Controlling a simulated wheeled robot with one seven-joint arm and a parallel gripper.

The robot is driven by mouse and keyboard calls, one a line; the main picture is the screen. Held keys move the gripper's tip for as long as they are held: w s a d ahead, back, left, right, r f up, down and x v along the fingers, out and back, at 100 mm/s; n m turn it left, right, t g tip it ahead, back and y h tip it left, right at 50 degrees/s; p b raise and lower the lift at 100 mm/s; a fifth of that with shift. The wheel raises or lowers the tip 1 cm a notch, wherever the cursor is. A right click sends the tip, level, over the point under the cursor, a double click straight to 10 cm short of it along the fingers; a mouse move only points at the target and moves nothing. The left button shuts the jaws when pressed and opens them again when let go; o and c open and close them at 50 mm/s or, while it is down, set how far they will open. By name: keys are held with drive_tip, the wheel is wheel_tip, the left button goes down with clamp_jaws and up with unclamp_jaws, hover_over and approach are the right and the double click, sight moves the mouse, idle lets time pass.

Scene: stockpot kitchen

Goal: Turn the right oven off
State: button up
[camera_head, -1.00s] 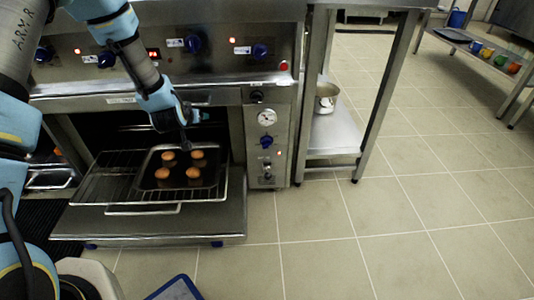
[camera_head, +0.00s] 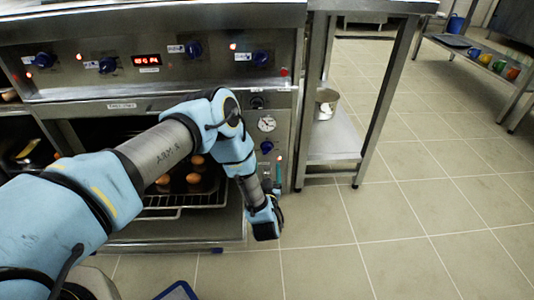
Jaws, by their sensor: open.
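The right oven (camera_head: 225,230) has its door folded down and its wire rack (camera_head: 160,213) pulled partly out. A dark tray (camera_head: 207,197) with several round brown baked pieces (camera_head: 193,178) sits on the rack, partly hidden by my arm. The oven's narrow side panel has a black knob (camera_head: 257,102), a round white dial (camera_head: 267,123) and a blue knob (camera_head: 267,147). My gripper (camera_head: 277,182) is in front of the lower part of this panel and hides the controls there. It is open and appears empty. I cannot tell whether it touches the panel.
Above the oven is a stove panel (camera_head: 205,62) with blue knobs, lit red lamps and a red display. A steel table (camera_head: 333,140) with a pot (camera_head: 326,103) stands close on the right. A blue-edged object (camera_head: 177,291) lies at the bottom.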

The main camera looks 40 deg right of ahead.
sight(267, 153)
drive_tip(key=b+x, duration=0.1)
drive_tip(key=x, duration=0.8)
drive_tip(key=shift+b, duration=0.3)
clamp_jaws()
